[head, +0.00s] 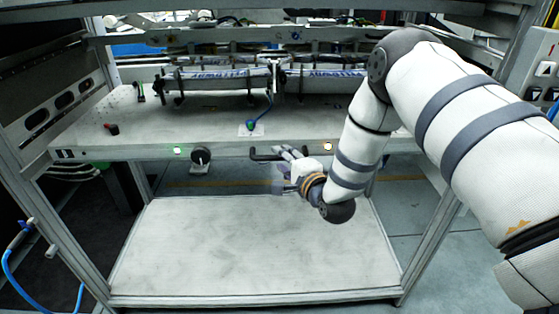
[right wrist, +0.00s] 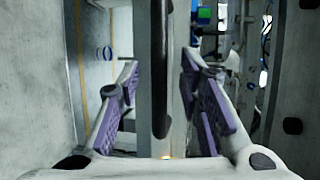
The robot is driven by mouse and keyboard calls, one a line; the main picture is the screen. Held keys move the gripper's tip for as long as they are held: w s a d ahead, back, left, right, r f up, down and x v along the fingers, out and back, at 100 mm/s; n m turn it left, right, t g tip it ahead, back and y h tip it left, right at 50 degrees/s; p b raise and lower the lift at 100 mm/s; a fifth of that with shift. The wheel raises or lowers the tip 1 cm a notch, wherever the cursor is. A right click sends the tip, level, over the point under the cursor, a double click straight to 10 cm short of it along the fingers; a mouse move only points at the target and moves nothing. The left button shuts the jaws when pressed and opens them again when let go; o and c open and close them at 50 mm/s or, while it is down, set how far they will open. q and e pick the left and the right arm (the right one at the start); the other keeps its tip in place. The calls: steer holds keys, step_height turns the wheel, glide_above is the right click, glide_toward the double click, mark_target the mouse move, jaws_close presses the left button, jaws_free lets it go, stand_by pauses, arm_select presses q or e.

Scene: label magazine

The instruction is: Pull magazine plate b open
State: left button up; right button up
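The pale magazine plate (head: 190,118) is a wide, worn board in the frame; no letter b is readable. Gaps show on both sides of the handle. My left gripper is not in view.
Label rollers (head: 215,78) stand at the back. A lower shelf (head: 250,245) is empty. Metal frame posts (head: 65,230) flank the space.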

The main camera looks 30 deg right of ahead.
steer(key=shift+x, duration=1.2)
jaws_close()
